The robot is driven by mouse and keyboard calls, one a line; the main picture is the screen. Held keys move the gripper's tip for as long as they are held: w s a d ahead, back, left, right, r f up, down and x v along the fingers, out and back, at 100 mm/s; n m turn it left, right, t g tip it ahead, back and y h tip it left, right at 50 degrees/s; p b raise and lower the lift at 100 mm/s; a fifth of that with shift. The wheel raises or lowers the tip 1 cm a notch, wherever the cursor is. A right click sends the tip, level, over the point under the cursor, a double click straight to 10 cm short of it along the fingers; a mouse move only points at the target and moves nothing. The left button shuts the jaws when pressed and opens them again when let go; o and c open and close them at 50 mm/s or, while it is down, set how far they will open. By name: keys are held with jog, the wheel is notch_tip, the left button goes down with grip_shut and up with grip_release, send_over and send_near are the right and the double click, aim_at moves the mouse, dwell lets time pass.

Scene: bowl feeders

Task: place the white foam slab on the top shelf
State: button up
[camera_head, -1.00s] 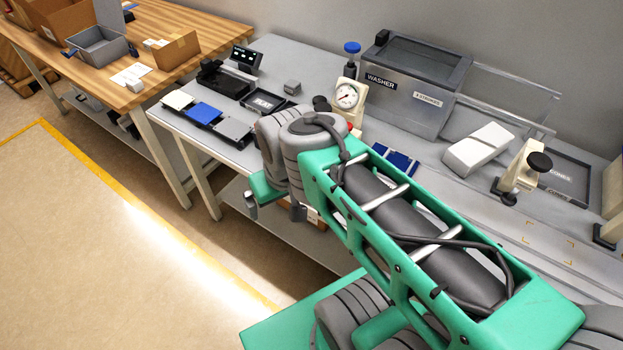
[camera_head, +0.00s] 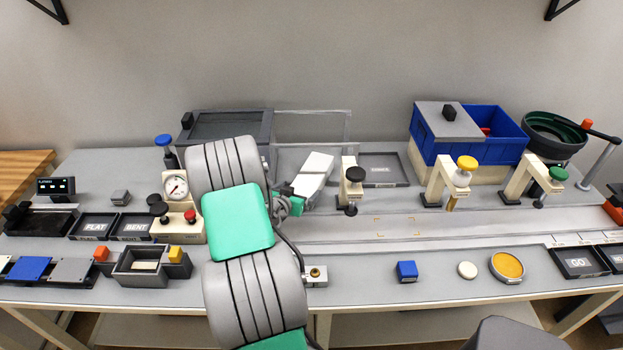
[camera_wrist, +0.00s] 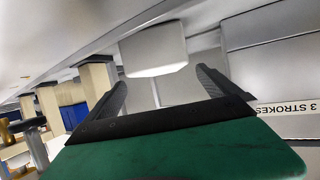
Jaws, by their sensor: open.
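The white foam slab (camera_head: 317,163) appears as a pale block on the bench at the middle back, in front of the clear panel. Beside it is a second pale piece (camera_head: 307,187); I cannot tell if the two are joined. My gripper (camera_head: 291,193) is close to their left side, partly hidden by my arm. In the wrist view, a pale block (camera_wrist: 153,48) shows beyond and between the tips of my open gripper (camera_wrist: 161,80). The jaws look empty. No top shelf surface shows; dark brackets (camera_head: 47,10) are on the wall at the upper corners.
The grey washer box (camera_head: 228,124) stands left of the slab. A cream post with a black knob (camera_head: 351,185) stands close to its right. A grey tray (camera_head: 383,169) lies further right, before the blue bin (camera_head: 497,127).

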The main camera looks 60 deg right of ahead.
aim_at(306, 183)
jog(key=p+x, duration=0.2)
jog(key=x, duration=0.4)
jog(key=shift+d+r, duration=0.1)
jog(key=shift+d, duration=0.3)
jog(key=shift+c, duration=0.6)
jog(key=c, duration=1.3)
